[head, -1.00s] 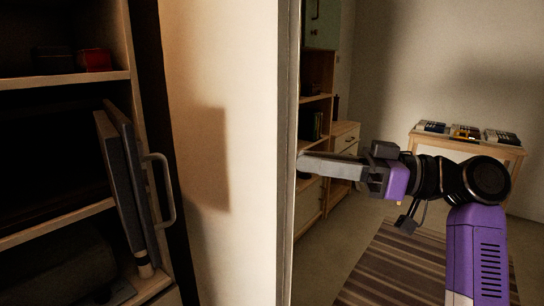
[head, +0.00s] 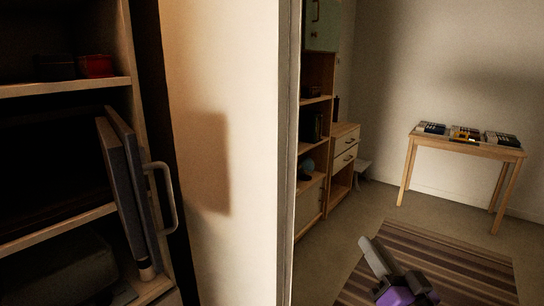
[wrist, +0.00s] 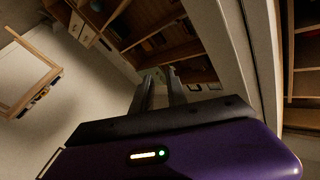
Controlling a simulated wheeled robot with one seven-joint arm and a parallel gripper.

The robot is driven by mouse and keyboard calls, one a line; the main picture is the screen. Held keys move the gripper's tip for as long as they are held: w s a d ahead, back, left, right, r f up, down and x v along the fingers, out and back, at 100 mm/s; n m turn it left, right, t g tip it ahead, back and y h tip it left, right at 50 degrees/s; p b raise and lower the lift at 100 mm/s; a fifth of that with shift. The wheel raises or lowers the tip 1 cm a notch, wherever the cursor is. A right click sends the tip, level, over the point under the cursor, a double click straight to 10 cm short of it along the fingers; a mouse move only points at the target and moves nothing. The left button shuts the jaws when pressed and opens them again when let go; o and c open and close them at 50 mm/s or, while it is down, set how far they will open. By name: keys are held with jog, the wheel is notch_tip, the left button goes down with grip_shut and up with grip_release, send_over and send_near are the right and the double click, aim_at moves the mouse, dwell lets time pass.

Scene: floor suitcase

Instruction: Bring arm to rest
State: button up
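My gripper (head: 376,258) is low in the head view, over the striped rug, with its purple body cut off by the bottom edge. In the wrist view its two dark fingers (wrist: 160,92) stand apart with a gap between them. Nothing shows between the fingers. Most of my arm is out of the head view.
A pale wall edge (head: 284,150) divides the view. Left of it is a shelf unit (head: 60,88) with a grey flat panel with a handle (head: 160,200). Right are a bookcase (head: 316,100), drawers (head: 345,145), a wooden table (head: 465,146) with several boxes, and a striped rug (head: 440,262).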

jog(key=s+d+f+m+h+p, duration=0.15)
jog(key=s+f, duration=0.25)
jog(key=s, duration=0.4)
jog(key=s+d+f+h, duration=0.1)
jog(key=s+f+h, duration=0.25)
jog(key=s, duration=0.35)
jog(key=s+a+f+n+g+p, duration=0.1)
jog(key=s+f+n+g, duration=0.1)
jog(key=s, duration=1.2)
jog(key=s+a+f+n+g+p, duration=0.1)
jog(key=s+a+f+g, duration=0.1)
jog(key=s, duration=1.3)
jog(key=shift+n+g+y, duration=0.3)
jog(key=shift+n+y, duration=0.05)
jog(key=shift+y, duration=0.05)
jog(key=shift+a, duration=0.1)
